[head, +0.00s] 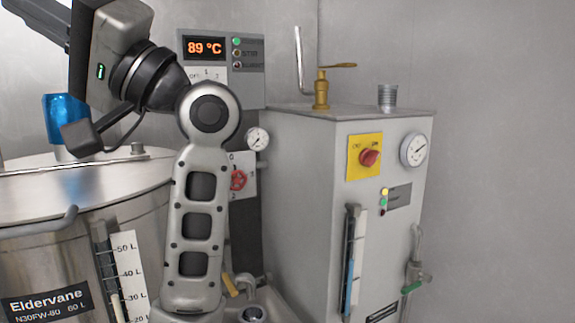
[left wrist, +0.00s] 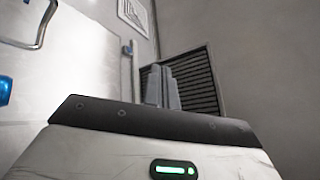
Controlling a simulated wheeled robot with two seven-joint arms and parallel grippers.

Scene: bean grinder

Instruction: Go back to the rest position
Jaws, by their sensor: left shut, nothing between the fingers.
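My left arm rises through the middle of the head view and bends up to the left, in front of the steel tank. The hand body with its small green light shows at the top left of that view, but its fingers are not visible there. In the left wrist view, the grey fingers of my left gripper (left wrist: 163,87) stand together, shut and empty, with a dark slatted vent (left wrist: 190,85) behind them. They touch nothing that I can see. My right gripper is in neither view.
A steel tank (head: 145,195) with a flat lid stands at left, close to my arm, with a blue object (head: 54,125) above the lid. A grey boxy machine (head: 310,200) with a brass tap (head: 321,92) and gauge (head: 415,149) stands right. A temperature display (head: 204,47) hangs behind.

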